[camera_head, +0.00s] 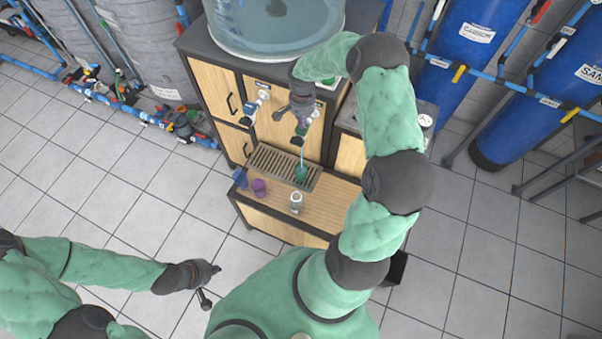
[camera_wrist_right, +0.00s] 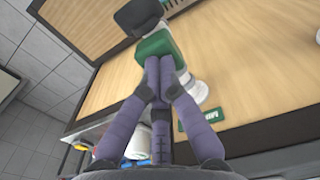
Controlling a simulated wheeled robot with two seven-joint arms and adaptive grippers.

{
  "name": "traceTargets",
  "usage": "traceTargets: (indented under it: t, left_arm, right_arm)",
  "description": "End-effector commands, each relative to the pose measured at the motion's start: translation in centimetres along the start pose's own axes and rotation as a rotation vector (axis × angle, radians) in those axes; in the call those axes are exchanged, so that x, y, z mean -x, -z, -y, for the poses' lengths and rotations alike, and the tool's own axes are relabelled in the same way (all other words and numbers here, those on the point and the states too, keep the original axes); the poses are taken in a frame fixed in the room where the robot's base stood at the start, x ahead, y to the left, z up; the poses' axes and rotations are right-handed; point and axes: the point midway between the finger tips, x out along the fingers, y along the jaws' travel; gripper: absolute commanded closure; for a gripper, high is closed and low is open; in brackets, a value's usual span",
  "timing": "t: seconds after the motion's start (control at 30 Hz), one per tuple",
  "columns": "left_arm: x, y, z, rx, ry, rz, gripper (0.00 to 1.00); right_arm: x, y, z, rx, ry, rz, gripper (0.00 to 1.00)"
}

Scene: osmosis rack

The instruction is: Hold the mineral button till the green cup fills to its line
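The green cup (camera_head: 301,173) stands on the drip grille (camera_head: 262,160) under a tap, and a thin pale stream runs down to it. Its level and line are too small to read. My right gripper (camera_head: 301,119) is at that tap. In the right wrist view its fingers (camera_wrist_right: 159,72) are together, with nothing between them, and their tips are against the green mineral button (camera_wrist_right: 154,46). A green label (camera_wrist_right: 197,118), partly hidden, sits beside the white tap body (camera_wrist_right: 203,94). My left gripper (camera_head: 210,284) is low at the left, fingers apart, empty and away from the counter.
A blue cup (camera_head: 240,177), a purple cup (camera_head: 259,188) and a clear-and-white cup (camera_head: 296,203) stand on the wooden counter. Another tap (camera_head: 257,101) is left of my right gripper. A large clear tank (camera_head: 274,28) stands above. The tiled floor at left is open.

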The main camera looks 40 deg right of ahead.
Motion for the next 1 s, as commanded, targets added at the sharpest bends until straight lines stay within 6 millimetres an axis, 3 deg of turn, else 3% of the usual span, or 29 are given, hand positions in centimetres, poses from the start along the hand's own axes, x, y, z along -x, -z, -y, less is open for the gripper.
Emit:
traceTargets:
  t: [0.43,0.77,1.0]
  left_arm:
    - [0.2,0.0,-0.1,0.0,0.0,0.0,1.0]
    - [3.0,-0.1,-1.1,0.0,0.0,0.0,1.0]
    - [2.9,-0.1,-1.1,0.0,0.0,0.0,1.0]
  right_arm:
    - [0.1,-0.1,-0.1,0.001,-0.002,0.003,1.0]
    - [5.8,-0.1,0.0,0.001,0.0,0.001,1.0]
    - [6.0,-0.1,0.0,0.001,-0.001,0.002,1.0]
